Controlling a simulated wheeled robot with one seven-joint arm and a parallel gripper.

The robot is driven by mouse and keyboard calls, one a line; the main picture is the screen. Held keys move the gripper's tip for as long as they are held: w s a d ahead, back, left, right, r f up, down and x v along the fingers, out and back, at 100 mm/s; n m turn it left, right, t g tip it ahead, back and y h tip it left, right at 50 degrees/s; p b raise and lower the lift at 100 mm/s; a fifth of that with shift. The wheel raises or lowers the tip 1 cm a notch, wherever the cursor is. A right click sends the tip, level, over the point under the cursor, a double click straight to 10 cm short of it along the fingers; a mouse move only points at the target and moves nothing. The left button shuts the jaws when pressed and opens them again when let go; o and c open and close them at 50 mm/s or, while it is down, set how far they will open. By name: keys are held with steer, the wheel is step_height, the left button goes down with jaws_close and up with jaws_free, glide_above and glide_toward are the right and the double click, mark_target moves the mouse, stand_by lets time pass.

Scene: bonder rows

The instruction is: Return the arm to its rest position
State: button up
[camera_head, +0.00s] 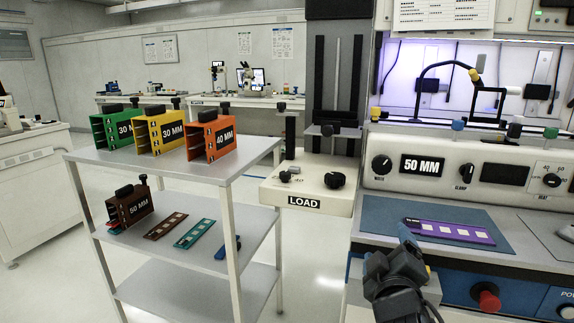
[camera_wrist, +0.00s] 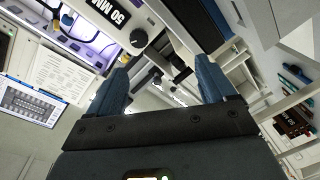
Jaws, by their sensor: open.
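My gripper (camera_wrist: 163,72) is open, with two blue fingers spread apart and nothing between them in the wrist view. In the head view my dark arm end (camera_head: 398,280) is raised at the lower right, in front of the bonder's edge, and its fingers are partly hidden. A purple strip (camera_head: 450,231) with pale squares lies on the blue mat (camera_head: 385,214) of the bonder, just right of my gripper and apart from it.
The bonder panel (camera_head: 380,140) reads 50 MM. Left of it is the LOAD platform (camera_head: 305,182). A grey shelf cart (camera_head: 150,158) holds green, yellow and orange magazines on top; a brown magazine (camera_head: 130,207) and several strips lie below.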

steer(key=s+f+m+y+p, duration=0.1)
steer(key=s+f, duration=0.2)
steer(key=s, duration=0.5)
steer(key=s+d+f+g+y+p, duration=0.15)
steer(key=s+f, duration=0.25)
steer(key=s, duration=0.4)
steer(key=s+a+f+m+y+p, duration=0.1)
steer(key=s+f, duration=0.2)
steer(key=s, duration=0.5)
steer(key=s+d+r+m+p, duration=0.1)
steer(key=s+r, duration=0.4)
steer(key=s, duration=0.7)
steer(key=s+d+r+m+p, duration=0.1)
steer(key=s+r+m+p, duration=0.2)
steer(key=s, duration=0.9)
step_height(320, 180, up, 3)
steer(key=m, duration=0.2)
steer(key=shift+s+m+g, duration=0.3)
steer(key=shift+s+g, duration=0.05)
steer(key=shift+y, duration=0.25)
stand_by(0.3)
